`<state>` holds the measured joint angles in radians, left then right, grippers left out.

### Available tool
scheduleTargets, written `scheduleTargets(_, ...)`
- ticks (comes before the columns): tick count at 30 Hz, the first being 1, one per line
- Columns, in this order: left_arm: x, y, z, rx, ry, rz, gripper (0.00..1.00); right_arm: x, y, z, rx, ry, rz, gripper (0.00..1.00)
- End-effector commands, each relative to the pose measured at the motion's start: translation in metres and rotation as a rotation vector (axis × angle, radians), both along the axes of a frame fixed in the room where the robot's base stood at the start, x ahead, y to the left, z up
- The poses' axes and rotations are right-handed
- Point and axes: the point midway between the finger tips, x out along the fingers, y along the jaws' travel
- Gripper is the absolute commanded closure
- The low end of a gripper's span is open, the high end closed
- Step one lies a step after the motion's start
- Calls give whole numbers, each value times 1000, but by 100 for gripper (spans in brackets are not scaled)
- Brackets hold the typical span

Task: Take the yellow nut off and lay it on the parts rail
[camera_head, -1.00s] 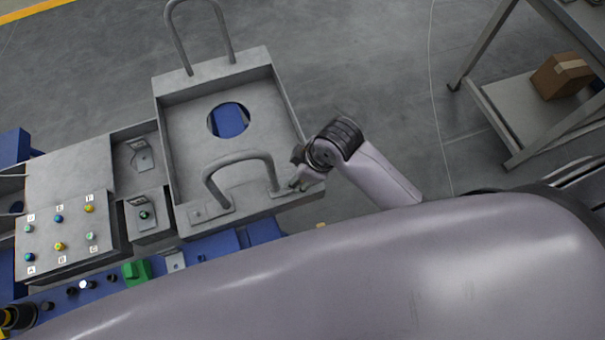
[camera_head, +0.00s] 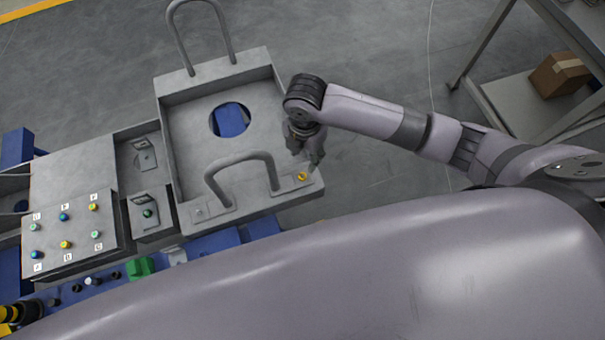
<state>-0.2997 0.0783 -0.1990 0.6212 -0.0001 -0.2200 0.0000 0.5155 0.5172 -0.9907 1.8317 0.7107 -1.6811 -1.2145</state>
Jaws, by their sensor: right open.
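The yellow nut (camera_head: 303,176) sits at the right foot of the near handle (camera_head: 240,166), on the front edge of the grey metal tray (camera_head: 185,150). My right gripper (camera_head: 310,158) is open just above and behind the nut, pointing down, apart from it in the picture. Its jaws hold nothing that I can see. A blue rail (camera_head: 105,290) carrying a green block (camera_head: 139,268) and several black knobs runs along the lower left; I cannot tell whether it is the parts rail. My left gripper is not in view.
A grey panel (camera_head: 62,225) with several coloured, lettered knobs stands at the left. A second tall handle (camera_head: 203,30) rises from the tray's back edge. A grey shelf (camera_head: 515,105) with a cardboard box (camera_head: 559,75) stands at the right. Floor between is free.

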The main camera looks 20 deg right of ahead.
Motion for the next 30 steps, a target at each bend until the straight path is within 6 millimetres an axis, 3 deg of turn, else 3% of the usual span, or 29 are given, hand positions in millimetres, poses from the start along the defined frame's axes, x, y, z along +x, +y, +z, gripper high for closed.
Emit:
scheduleTargets(6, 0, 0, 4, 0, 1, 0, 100, 0, 0, -41, 0, 2, -3, 58)
scheduleTargets(14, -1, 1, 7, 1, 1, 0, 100, 0, 0, -59, 0, 0, -2, 58)
scheduleTargets(21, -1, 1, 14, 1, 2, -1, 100, -1, 2, -95, 0, 1, -3, 58)
scheduleTargets(30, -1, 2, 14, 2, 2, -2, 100, 0, 1, -105, 0, -2, -1, 58)
